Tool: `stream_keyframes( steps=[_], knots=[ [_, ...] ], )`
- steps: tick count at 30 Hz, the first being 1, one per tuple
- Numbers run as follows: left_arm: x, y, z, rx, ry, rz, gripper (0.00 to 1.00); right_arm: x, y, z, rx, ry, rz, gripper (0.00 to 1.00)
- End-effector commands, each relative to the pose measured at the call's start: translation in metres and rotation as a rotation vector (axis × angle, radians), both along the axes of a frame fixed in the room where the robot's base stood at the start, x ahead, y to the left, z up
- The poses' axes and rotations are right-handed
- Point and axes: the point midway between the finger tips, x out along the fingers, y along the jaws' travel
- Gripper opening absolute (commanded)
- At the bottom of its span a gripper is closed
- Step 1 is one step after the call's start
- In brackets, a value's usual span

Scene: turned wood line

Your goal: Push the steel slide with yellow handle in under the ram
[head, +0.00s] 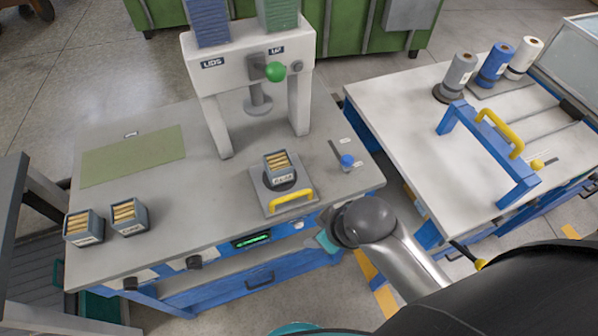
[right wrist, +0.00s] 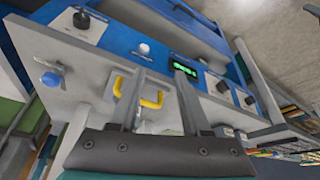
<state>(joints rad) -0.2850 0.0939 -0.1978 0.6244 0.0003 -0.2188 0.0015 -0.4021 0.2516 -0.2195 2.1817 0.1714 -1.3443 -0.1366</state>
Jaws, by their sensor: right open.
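The steel slide (head: 262,197) with its yellow handle (head: 291,200) sits pulled out toward the front edge of the grey bench, in front of the press. On it stands a small grey box (head: 278,168) of wooden pieces. The ram (head: 258,102) hangs above the bench behind the slide, with nothing under it. In the right wrist view, my right gripper (right wrist: 160,76) is open and empty; the yellow handle (right wrist: 152,102) shows beyond the fingers, partly covered by one. In the head view my right wrist hides the fingers. My left gripper is not in view.
Two more boxes of pieces (head: 128,216) stand at the bench's left front. A green mat (head: 133,157) lies behind them. A blue knob (head: 347,161) is right of the slide. A neighbouring table with a blue frame (head: 450,118) stands at the right.

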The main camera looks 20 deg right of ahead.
Motion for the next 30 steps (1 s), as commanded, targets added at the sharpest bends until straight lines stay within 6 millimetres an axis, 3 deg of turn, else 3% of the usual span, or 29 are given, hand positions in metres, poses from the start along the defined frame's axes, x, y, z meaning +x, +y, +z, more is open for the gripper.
stream_keyframes(
  steps=[1,3,6,11,15,23,30],
  knots=[
    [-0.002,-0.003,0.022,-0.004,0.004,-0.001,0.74,0.014,0.011,0.046,0.002,-0.051,0.143,0.47],
    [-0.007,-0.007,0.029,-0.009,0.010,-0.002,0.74,0.024,0.026,0.069,0.004,-0.091,0.342,0.47],
    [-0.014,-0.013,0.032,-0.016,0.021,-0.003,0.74,0.035,0.037,0.084,-0.007,-0.129,0.591,0.47],
    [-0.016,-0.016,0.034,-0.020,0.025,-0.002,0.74,0.051,0.026,0.093,-0.038,-0.152,0.892,0.47],
    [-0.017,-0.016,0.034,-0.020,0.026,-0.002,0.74,0.068,-0.004,0.099,-0.066,-0.151,1.049,0.47],
    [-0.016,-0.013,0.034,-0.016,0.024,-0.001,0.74,0.091,-0.051,0.115,-0.091,-0.159,1.138,0.47],
    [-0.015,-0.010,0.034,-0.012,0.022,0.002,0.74,0.096,-0.051,0.106,-0.087,-0.162,1.144,0.47]
  ],
)
